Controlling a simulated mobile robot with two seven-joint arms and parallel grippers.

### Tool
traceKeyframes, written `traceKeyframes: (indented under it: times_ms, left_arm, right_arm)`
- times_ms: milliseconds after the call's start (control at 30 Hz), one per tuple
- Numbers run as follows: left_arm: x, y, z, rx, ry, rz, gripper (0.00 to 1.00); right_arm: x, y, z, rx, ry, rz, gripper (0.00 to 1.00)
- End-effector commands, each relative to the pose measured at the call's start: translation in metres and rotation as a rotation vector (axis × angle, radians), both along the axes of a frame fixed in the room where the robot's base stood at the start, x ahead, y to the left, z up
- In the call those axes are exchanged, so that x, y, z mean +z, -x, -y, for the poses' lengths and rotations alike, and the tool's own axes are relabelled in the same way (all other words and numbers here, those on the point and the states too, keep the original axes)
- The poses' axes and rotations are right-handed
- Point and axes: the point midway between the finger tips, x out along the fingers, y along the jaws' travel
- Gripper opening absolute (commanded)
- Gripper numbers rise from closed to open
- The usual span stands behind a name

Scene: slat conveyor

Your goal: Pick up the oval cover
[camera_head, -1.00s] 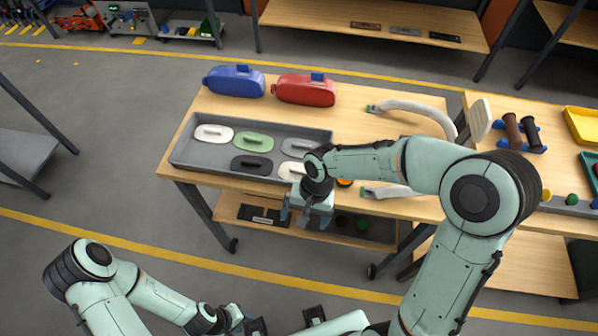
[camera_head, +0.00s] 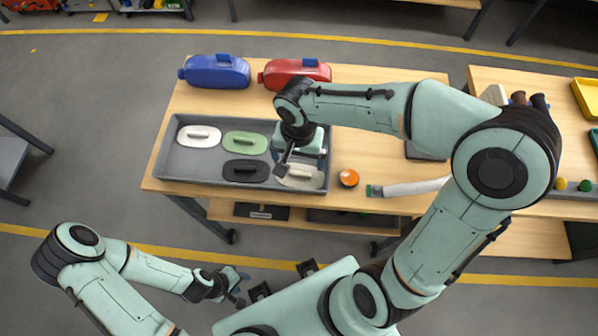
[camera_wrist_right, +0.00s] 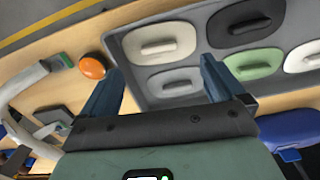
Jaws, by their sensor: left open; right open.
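Several oval covers with raised handles lie in a grey tray (camera_head: 190,165) on the wooden table. White (camera_head: 199,135), green (camera_head: 245,142), black (camera_head: 246,170) and cream (camera_head: 300,176) covers show in the head view. A grey cover (camera_wrist_right: 175,82) shows between the fingers in the right wrist view, beside the cream cover (camera_wrist_right: 160,42); my right gripper mostly hides it in the head view. My right gripper (camera_head: 303,160) is open and empty above the tray's right part; its fingers (camera_wrist_right: 162,68) show apart. My left gripper (camera_head: 240,286) is open and empty, low before the table.
Blue (camera_head: 215,72) and red (camera_head: 296,72) containers stand behind the tray. An orange round object (camera_head: 348,178) and a pale tube (camera_head: 415,187) lie right of it. A second table with a yellow tray (camera_head: 588,97) stands at the right.

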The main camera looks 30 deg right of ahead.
Motion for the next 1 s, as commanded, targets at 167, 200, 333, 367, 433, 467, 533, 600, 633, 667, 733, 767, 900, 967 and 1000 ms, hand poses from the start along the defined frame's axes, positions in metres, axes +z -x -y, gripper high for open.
traceKeyframes:
  times_ms: [167,200,333,367,433,467,533,600,633,667,733,767,900,967,1000]
  left_arm:
    - [-0.004,0.002,0.0,0.0,0.0,-0.002,0.43]
    - [-0.004,0.002,0.0,0.0,0.0,-0.002,0.43]
    - [-0.004,0.002,0.0,0.0,0.0,-0.002,0.43]
    - [-0.003,0.002,0.0,0.0,0.0,-0.002,0.43]
    - [-0.002,0.001,0.0,0.0,0.0,-0.001,0.43]
    - [-0.002,0.001,0.0,0.0,0.0,-0.001,0.43]
    - [-0.002,0.001,0.0,0.0,0.0,-0.001,0.43]
    - [-0.004,0.002,0.0,0.0,0.0,-0.002,0.43]
    - [-0.004,0.002,0.0,0.0,0.0,-0.002,0.43]
    - [-0.005,0.003,0.0,0.0,0.0,-0.002,0.43]
    - [-0.005,0.003,0.0,0.0,0.0,-0.002,0.43]
    - [-0.005,0.003,0.0,0.0,0.0,-0.002,0.43]
    - [-0.004,0.003,0.0,0.0,0.0,-0.002,0.43]
    - [-0.004,0.003,0.0,0.0,0.0,-0.002,0.43]
    - [-0.004,0.003,0.0,0.0,0.0,-0.002,0.43]
  right_arm:
    - [-0.026,0.0,0.0,0.0,0.0,-0.002,0.96]
    - [-0.028,0.0,0.0,0.0,0.0,-0.002,0.96]
    - [-0.036,0.0,0.001,-0.001,0.0,-0.002,0.96]
    - [-0.039,0.0,0.002,-0.002,0.0,-0.004,0.96]
    - [-0.05,0.0,0.004,0.0,0.0,-0.005,0.96]
    - [-0.055,0.0,0.005,0.0,0.0,-0.005,0.96]
    - [-0.066,-0.001,0.006,0.0,-0.001,-0.004,0.96]
    - [-0.075,-0.001,0.006,0.001,0.0,-0.004,0.96]
    - [-0.077,-0.001,0.005,0.001,-0.001,-0.003,0.96]
    - [-0.08,-0.001,0.005,0.0,-0.002,-0.002,0.96]
    - [-0.082,-0.001,0.005,0.0,-0.001,-0.001,0.96]
    - [-0.082,-0.001,0.006,0.0,-0.001,-0.001,0.96]
    - [-0.082,-0.001,0.006,0.0,-0.001,0.001,0.96]
    - [-0.082,-0.001,0.006,0.0,-0.001,0.001,0.89]
    - [-0.082,-0.001,0.006,0.0,-0.001,0.001,0.76]
